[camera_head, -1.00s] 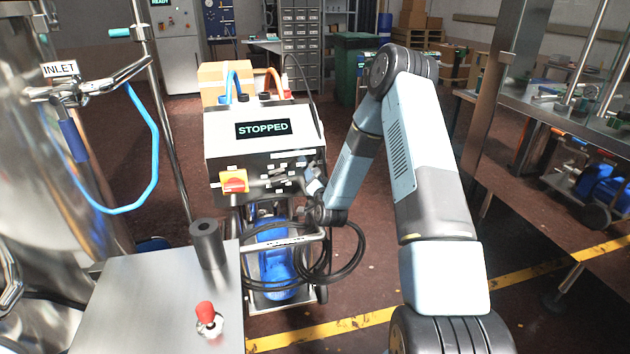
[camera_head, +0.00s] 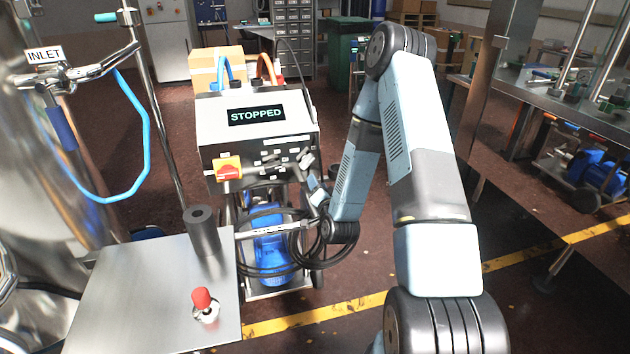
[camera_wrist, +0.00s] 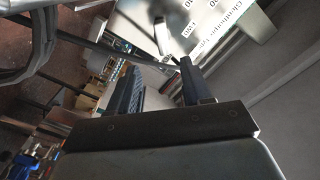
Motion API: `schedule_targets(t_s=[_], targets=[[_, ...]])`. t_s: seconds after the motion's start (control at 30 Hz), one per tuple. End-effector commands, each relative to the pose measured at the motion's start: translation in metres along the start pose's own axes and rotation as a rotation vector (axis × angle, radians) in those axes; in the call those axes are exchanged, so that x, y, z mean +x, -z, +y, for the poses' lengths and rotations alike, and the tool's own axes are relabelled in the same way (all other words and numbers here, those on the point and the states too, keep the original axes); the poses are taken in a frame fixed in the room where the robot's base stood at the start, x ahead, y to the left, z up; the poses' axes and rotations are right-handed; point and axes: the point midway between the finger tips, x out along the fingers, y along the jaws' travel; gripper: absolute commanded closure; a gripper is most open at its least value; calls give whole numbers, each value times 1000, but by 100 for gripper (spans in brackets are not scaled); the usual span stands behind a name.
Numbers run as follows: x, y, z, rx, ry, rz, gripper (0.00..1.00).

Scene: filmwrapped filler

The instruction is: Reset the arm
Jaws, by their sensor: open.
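My arm reaches forward from the lower right in the head view and bends down at its elbow towards the pump cart. My gripper (camera_head: 290,162) is small there, in front of the control box's lower panel; I cannot tell whether it touches it. In the wrist view my gripper (camera_wrist: 157,65) shows two dark fingers standing apart, with nothing held between them. The control box (camera_head: 222,112) has a display reading "STOPPED" and a red-and-yellow rotary switch (camera_head: 227,168), left of my gripper. A pale panel with printed labels (camera_wrist: 205,15) lies beyond the fingers in the wrist view.
A steel table (camera_head: 130,290) with a red-capped knob (camera_head: 203,300) and a dark cylinder (camera_head: 202,232) stands at lower left. Black hose (camera_head: 300,262) coils below my wrist. A steel bench (camera_head: 560,110) stands at right. Open floor lies behind the cart.

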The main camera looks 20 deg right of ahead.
Motion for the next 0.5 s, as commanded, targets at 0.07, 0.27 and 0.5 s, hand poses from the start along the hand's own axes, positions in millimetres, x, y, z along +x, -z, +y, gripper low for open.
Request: schedule_targets(t_s=[0.07, 0.27, 0.5], targets=[[-4, 0, 0, 0, -1, -1, 51], [-7, 0, 0, 0, 0, 0, 51], [-5, 1, -2, -7, -1, -6, 51]])
